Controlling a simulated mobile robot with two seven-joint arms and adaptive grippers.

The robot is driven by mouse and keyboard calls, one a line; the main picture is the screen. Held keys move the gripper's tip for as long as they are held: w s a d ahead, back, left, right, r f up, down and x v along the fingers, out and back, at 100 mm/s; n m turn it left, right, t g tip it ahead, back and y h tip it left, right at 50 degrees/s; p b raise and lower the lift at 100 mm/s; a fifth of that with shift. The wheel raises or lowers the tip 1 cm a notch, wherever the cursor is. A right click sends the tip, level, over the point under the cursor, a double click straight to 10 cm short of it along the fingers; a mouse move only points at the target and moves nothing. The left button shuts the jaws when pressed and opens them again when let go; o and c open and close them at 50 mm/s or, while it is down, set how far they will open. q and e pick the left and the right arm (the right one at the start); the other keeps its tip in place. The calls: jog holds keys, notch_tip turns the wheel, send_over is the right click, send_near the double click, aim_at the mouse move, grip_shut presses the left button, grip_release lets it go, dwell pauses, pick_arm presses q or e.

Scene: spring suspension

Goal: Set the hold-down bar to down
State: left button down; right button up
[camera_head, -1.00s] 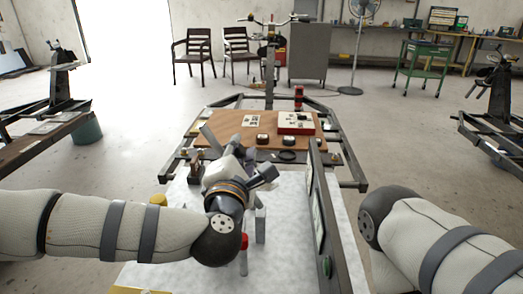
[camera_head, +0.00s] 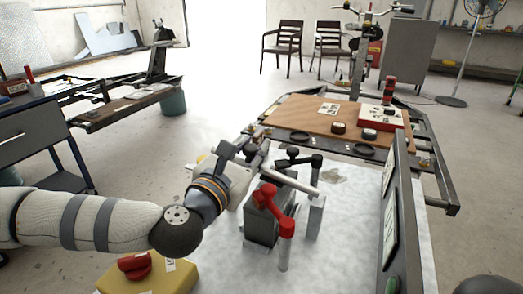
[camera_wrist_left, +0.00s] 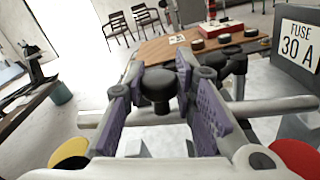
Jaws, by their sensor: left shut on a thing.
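A light grey bar (camera_head: 292,181), which appears to be the hold-down bar, runs over a grey block and post (camera_head: 315,216) on the white bench top (camera_head: 345,225). My left gripper (camera_head: 258,152) is at the bar's far left end. In the left wrist view its two purple-padded fingers (camera_wrist_left: 160,80) stand on either side of a black knob (camera_wrist_left: 155,93), shut on it. The fingertip contact is partly hidden. My right gripper is out of view.
A yellow box with a red knob (camera_head: 150,272) is at the lower left. An upright panel (camera_head: 392,215) bounds the right side.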

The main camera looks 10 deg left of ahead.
aim_at(246, 164)
pick_arm(q)
jog(key=shift+w+a+f+b, duration=0.1)
jog(key=shift+a+f+b, duration=0.15)
jog(key=shift+f+b, duration=0.35)
jog(key=shift+a+f+b, duration=0.25)
jog(key=shift+f+b, duration=0.15)
jog(key=shift+f, duration=0.4)
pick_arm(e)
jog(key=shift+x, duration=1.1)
pick_arm(q)
jog(key=shift+f, duration=0.1)
jog(key=c, duration=1.3)
grip_release()
